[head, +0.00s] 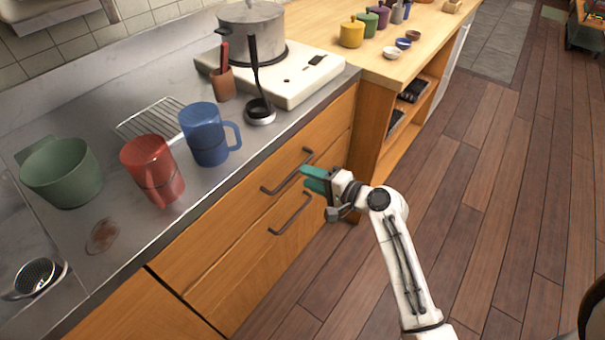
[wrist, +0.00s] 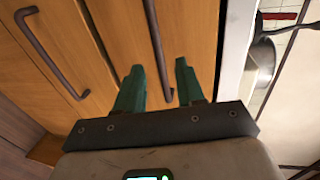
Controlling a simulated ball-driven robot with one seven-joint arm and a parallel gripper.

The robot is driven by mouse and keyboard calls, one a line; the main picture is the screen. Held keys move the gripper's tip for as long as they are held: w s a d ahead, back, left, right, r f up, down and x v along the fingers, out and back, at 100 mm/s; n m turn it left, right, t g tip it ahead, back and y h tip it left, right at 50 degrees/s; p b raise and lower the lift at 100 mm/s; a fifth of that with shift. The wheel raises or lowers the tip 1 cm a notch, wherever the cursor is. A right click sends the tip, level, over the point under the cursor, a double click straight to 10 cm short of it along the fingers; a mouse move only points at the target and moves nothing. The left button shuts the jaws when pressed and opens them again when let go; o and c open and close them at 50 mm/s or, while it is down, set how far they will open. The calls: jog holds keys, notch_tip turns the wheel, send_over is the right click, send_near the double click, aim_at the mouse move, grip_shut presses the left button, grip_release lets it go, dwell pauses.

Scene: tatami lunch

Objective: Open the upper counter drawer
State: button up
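The upper counter drawer (head: 205,248) has a plain wooden front and looks shut, flush with the counter. Its dark bar handle (head: 280,180) runs along the front; in the wrist view the handle (wrist: 155,45) extends from the top edge down to between my fingers.
The lower drawer's handle (head: 290,215) is just below; it also shows in the wrist view (wrist: 50,55). On the steel counter stand a red mug (head: 153,170), a blue mug (head: 205,133) and a ladle in its rest (head: 260,113).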

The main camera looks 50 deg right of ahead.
jog(key=x, duration=0.3)
jog(key=shift+w+a, duration=0.1)
grip_shut()
dwell(0.4)
